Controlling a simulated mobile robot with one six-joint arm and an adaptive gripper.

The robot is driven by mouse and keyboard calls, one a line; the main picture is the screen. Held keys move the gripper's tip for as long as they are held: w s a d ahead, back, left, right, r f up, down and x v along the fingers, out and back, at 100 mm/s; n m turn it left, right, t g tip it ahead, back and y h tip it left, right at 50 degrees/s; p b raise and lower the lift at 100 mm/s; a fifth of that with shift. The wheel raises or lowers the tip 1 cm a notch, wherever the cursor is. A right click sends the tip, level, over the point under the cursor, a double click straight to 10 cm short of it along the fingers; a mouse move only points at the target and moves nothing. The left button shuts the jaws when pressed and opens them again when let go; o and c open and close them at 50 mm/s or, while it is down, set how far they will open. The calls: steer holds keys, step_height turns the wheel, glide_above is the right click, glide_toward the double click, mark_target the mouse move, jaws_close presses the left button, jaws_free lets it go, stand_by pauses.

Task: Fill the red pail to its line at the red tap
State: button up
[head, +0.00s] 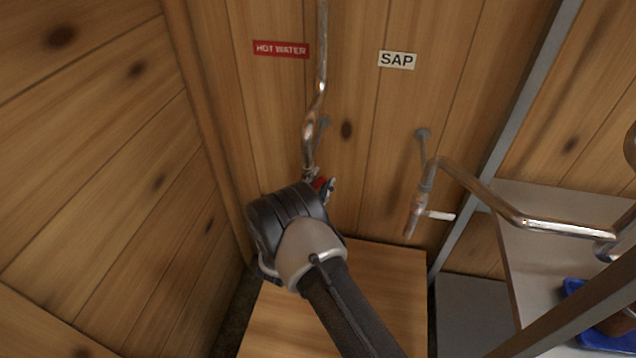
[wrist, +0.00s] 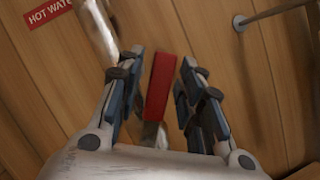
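The red tap's handle (head: 319,183) shows just past my gripper (head: 326,189) in the head view, at the lower end of the copper pipe under the HOT WATER sign. In the wrist view the red handle (wrist: 161,84) stands between the two fingers of my gripper (wrist: 162,82). The fingers are apart, with a gap visible on each side of the handle. The tap's body and spout are mostly hidden behind my gripper and wrist. I see no red pail in either view.
The HOT WATER sign (head: 281,49) and SAP sign (head: 397,60) are on the plank wall. A second tap with a white lever (head: 440,215) is to the right. A wooden top (head: 390,275) lies below. A blue object (head: 590,310) is at lower right.

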stand_by(0.3)
steer(key=v, duration=1.2)
stand_by(6.5)
